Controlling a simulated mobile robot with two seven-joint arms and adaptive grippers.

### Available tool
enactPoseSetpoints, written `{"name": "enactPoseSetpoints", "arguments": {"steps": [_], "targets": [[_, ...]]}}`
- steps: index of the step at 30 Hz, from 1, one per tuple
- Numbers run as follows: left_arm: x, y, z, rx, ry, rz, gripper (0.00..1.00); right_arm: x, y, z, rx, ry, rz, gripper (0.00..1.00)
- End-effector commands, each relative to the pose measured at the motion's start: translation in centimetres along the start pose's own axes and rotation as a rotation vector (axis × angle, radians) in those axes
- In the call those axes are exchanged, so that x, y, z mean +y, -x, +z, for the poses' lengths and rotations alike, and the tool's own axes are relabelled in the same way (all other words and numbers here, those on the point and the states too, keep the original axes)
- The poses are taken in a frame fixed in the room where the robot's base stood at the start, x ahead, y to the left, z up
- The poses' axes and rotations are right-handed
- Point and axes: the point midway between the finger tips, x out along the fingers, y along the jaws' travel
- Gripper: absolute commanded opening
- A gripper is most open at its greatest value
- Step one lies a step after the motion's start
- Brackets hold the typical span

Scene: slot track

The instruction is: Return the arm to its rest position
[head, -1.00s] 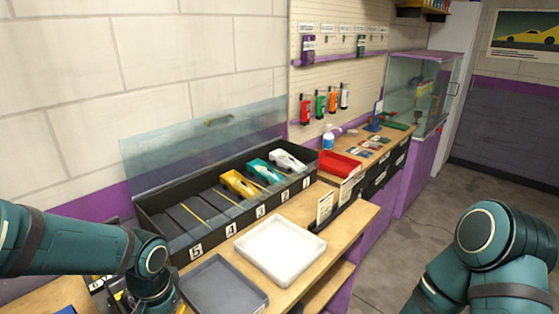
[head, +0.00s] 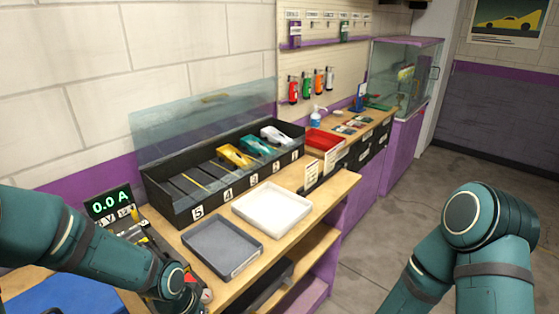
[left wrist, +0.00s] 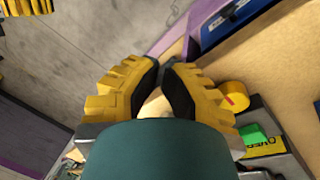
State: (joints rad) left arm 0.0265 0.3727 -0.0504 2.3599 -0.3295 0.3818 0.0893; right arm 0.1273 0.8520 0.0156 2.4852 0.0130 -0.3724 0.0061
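My left arm comes in from the left in the head view, bent over the near left end of the bench (head: 222,291). Its gripper is hidden there behind the arm or below the picture. In the left wrist view my left gripper (left wrist: 162,66) has yellow ribbed fingers with black pads. Their tips come together and nothing shows between them. The fingers hang near a wooden surface and bare floor. My right arm stands at the right over the floor, and its gripper is out of view.
A grey tray (head: 222,258), a white tray (head: 300,213) and a black slotted box (head: 180,216) with yellow, teal and white cars sit on the bench. A "0.0 A" display (head: 110,203) stands left, above a blue mat (head: 70,296). Floor (head: 380,225) at right is clear.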

Motion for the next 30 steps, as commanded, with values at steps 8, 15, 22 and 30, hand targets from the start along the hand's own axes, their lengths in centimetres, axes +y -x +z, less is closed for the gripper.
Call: {"name": "enactPoseSetpoints", "arguments": {"steps": [8, 15, 22, 30], "targets": [[3.7, -10.5, 2.0, 0.066, 0.158, 0.130, 0.00, 0.1, -0.3, 0.3, -0.005, 0.001, 0.000, 0.47], [4.6, -15.1, 4.0, 0.120, 0.272, 0.134, 0.00, 0.2, -0.5, 0.4, -0.007, 0.002, -0.001, 0.47], [4.6, -15.7, 4.2, 0.135, 0.290, 0.129, 0.00, 0.2, -0.5, 0.4, -0.008, 0.002, -0.001, 0.47], [4.6, -15.7, 4.2, 0.134, 0.289, 0.129, 0.00, 0.2, -0.5, 0.4, -0.007, 0.002, -0.001, 0.47]]}}
